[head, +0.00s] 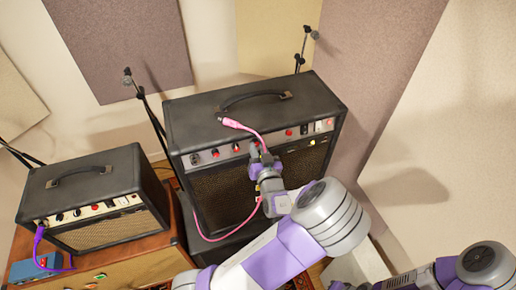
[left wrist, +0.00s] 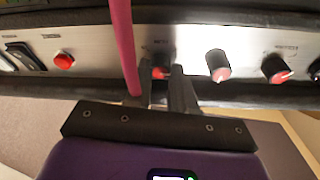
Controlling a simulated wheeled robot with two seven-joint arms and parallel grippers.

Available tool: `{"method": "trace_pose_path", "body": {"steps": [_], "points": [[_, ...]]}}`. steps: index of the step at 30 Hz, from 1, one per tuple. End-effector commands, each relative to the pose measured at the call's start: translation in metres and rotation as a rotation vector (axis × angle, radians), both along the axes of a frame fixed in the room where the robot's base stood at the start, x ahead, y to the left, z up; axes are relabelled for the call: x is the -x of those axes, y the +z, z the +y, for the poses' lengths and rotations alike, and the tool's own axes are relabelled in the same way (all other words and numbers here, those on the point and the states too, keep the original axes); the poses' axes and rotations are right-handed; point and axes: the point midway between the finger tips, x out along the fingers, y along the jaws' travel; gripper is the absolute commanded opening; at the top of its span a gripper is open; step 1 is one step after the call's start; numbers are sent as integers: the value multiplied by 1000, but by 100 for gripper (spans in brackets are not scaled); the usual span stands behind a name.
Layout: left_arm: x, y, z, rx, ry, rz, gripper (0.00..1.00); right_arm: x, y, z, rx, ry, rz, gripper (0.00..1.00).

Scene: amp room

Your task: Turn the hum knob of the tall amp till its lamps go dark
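The tall amp (head: 262,105) is a black cabinet with a silver control panel along its upper front. A red lamp (left wrist: 64,61) is lit there too.
A pink cable (head: 246,128) lies over the tall amp's top and hangs across the panel; it passes close beside my fingers (left wrist: 122,45). Another knob (left wrist: 218,65) is to their right. A smaller amp (head: 95,190) stands left, microphone stands (head: 150,115) behind.

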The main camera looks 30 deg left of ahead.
Motion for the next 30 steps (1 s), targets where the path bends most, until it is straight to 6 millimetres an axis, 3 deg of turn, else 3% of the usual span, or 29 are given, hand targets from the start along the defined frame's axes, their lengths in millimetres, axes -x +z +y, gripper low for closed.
{"method": "trace_pose_path", "body": {"steps": [3, 8, 15, 26, 27, 30], "points": [[0, 0, 0, 0, 0, 0, 0, 0, 0, 0, 0, 0, 0, 0], [0, 2, 0, -34, -10, 41, 0, 0, 6, 0, 0, 0, 0, 0], [1, 4, 1, -211, -67, 248, 0, 0, 26, 0, 0, 0, 0, 0], [1, 1, 1, -246, -77, 287, 0, 0, 26, 0, 0, 0, 0, 0], [1, 1, 1, -246, -77, 287, 29, 0, 26, 0, 0, 0, 0, 0], [1, 1, 1, -245, -77, 286, 44, 0, 26, 0, 0, 0, 0, 0]]}}
